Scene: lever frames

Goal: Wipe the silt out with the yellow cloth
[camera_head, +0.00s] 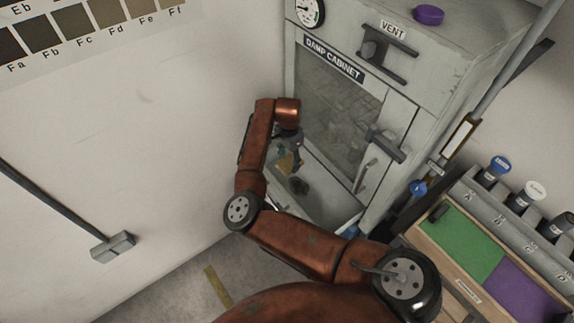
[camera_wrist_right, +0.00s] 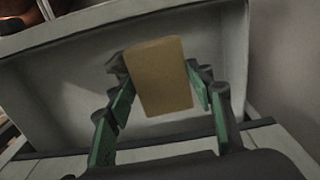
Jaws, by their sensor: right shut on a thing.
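The yellow cloth (camera_head: 285,162) is a small tan-yellow block held in my right gripper (camera_head: 291,155), at the low opening of the damp cabinet (camera_head: 398,113). In the right wrist view the cloth (camera_wrist_right: 158,78) sits between the green-padded fingers, which are shut on it. A dark patch that looks like silt (camera_head: 299,186) lies on the pale cabinet floor, just below and right of the cloth. My left gripper is out of view.
The cabinet's glass panel (camera_head: 341,106) is above my gripper, with a dark handle (camera_head: 385,146) at its right. A wooden tray with green (camera_head: 457,240) and purple sections stands at lower right, beside several capped bottles. A grey wall-mounted bar (camera_head: 60,207) is at left.

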